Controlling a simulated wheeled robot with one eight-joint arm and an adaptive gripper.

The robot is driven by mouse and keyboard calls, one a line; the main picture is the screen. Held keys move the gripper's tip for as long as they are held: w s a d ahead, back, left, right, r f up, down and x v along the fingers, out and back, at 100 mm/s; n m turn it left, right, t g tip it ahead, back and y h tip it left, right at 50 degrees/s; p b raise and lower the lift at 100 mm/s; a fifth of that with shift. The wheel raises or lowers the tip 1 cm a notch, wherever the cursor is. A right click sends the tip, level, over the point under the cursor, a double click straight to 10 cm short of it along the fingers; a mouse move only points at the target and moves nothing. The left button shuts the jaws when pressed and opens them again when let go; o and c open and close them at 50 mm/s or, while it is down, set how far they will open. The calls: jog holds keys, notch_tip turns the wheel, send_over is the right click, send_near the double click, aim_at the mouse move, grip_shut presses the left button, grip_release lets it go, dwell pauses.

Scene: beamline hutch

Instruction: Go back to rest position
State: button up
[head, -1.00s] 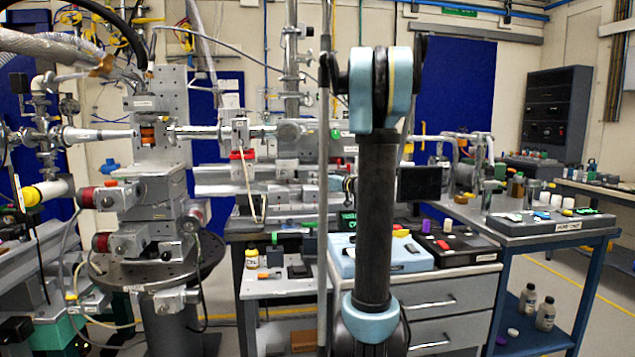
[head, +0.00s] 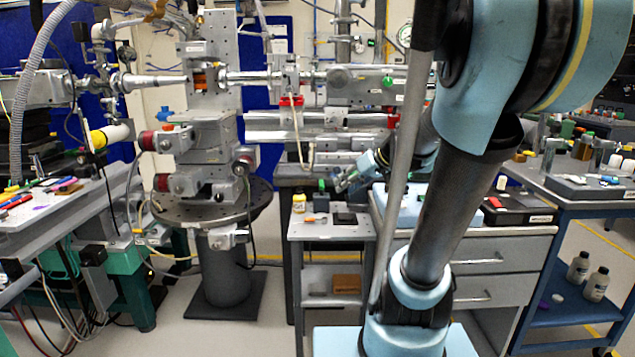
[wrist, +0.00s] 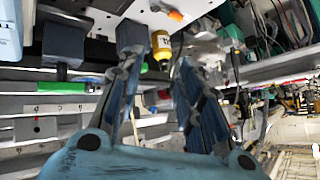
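My arm (head: 445,215) rises at the right of centre in the head view and folds over toward the back. My gripper (head: 343,181) shows small beside the arm, above the small grey side table (head: 318,230). In the wrist view my gripper (wrist: 158,62) has its two blue-grey fingers apart, with no object held between them. A yellow bottle (wrist: 161,48) shows beyond the fingertips. The same yellow bottle (head: 298,203) stands on the side table in the head view.
The drawer cabinet (head: 492,262) stands behind my arm, and the cart (head: 590,202) is at the right. The sample stage (head: 205,150) on its pedestal is left of centre. A bench (head: 60,205) is at far left. Floor (head: 215,330) in front of the pedestal is clear.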

jog(key=s+d+f+m+g+h, duration=0.2)
jog(key=s+f, duration=0.4)
jog(key=s, duration=0.4)
jog(key=s+d+f+m+g+h, duration=0.2)
jog(key=s+d+f+h, duration=0.3)
jog(key=s, duration=0.6)
notch_tip(320, 180, down, 3)
jog(key=shift+s+d+r+m, duration=0.2)
jog(key=shift+s+d+m, duration=0.15)
jog(key=shift+d, duration=0.85)
jog(key=shift+w, duration=0.1)
jog(key=shift+w+f, duration=0.2)
jog(key=shift+w, duration=0.25)
jog(key=shift+a, duration=0.1)
